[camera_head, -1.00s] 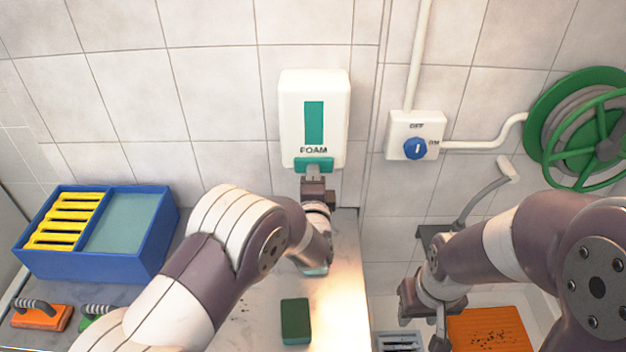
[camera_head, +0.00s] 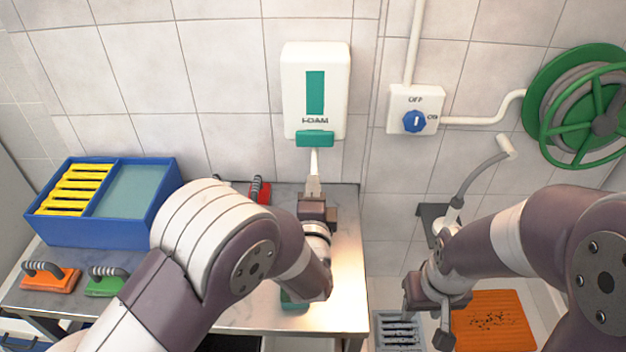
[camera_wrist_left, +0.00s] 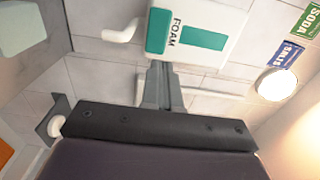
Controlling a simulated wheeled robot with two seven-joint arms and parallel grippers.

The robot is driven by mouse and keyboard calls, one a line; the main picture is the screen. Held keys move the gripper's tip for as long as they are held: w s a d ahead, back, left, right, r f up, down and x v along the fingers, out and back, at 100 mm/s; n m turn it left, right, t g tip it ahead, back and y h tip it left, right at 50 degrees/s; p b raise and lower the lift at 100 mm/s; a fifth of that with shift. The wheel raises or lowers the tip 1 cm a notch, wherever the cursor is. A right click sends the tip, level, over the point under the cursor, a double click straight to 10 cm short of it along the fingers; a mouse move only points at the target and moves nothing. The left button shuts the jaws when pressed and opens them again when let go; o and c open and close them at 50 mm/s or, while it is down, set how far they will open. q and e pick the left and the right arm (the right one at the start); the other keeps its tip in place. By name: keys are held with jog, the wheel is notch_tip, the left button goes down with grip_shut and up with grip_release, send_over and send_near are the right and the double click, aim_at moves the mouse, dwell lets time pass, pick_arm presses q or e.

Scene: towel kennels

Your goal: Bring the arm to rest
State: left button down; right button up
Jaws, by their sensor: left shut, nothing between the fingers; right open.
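My left gripper (camera_head: 314,188) is shut and empty, just below the white foam dispenser (camera_head: 300,85) on the wall. The dispenser has a green push bar (camera_head: 315,139), and a pale spout shows between the bar and my fingertips. In the left wrist view my closed fingers (camera_wrist_left: 161,85) point at the dispenser (camera_wrist_left: 228,18); whether they touch it I cannot tell. My right gripper (camera_head: 425,318) is open and empty at the lower right, in front of a grey grate and an orange mat.
A blue two-part box (camera_head: 95,228) with yellow slats stands at the left of the counter. Orange (camera_head: 50,278), green (camera_head: 104,282) and red (camera_head: 260,190) handled brushes lie nearby. A green block (camera_head: 292,300) is mostly hidden behind my left arm. A blue switch (camera_head: 414,121) and green hose reel (camera_head: 585,115) are on the wall.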

pick_arm(q)
jog(key=s+f+n+g+h, duration=0.3)
jog(key=s+f+n+g, duration=0.5)
jog(key=f+g, duration=0.3)
jog(key=s+a+r+n+g+y, duration=0.1)
jog(key=s+a+n+g, duration=0.1)
jog(key=s+a+n, duration=0.3)
jog(key=s+a+r+n+g+y, duration=0.2)
jog(key=s+a, duration=0.5)
jog(key=a, duration=0.5)
jog(key=n+g, duration=0.1)
jog(key=n, duration=0.1)
jog(key=shift+s+n+g, duration=0.25)
jog(key=shift+n+g, duration=0.05)
jog(key=shift+n, duration=0.1)
jog(key=shift+a, duration=0.1)
